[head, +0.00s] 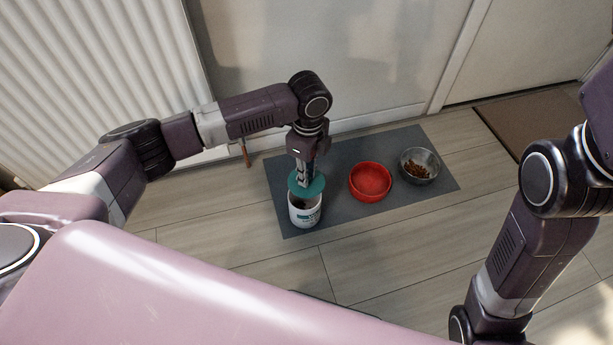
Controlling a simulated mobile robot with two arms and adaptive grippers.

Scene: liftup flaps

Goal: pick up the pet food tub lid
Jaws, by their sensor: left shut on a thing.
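The pet food tub (305,213) is white with a teal label and stands upright at the left end of the grey mat. Its teal lid (314,189) is at the top of the tub and looks slightly tilted. I cannot tell whether the lid still touches the rim. My left gripper (304,180) points down from above and is shut on the lid; its fingertips are partly hidden. My right arm is at the right of the view, but its gripper is out of the picture.
A red bowl (370,181) and a bowl of brown kibble (419,167) stand on the grey mat (340,153) right of the tub. A brown doormat (514,122) lies at the right. A ribbed radiator (100,70) and a wall are behind.

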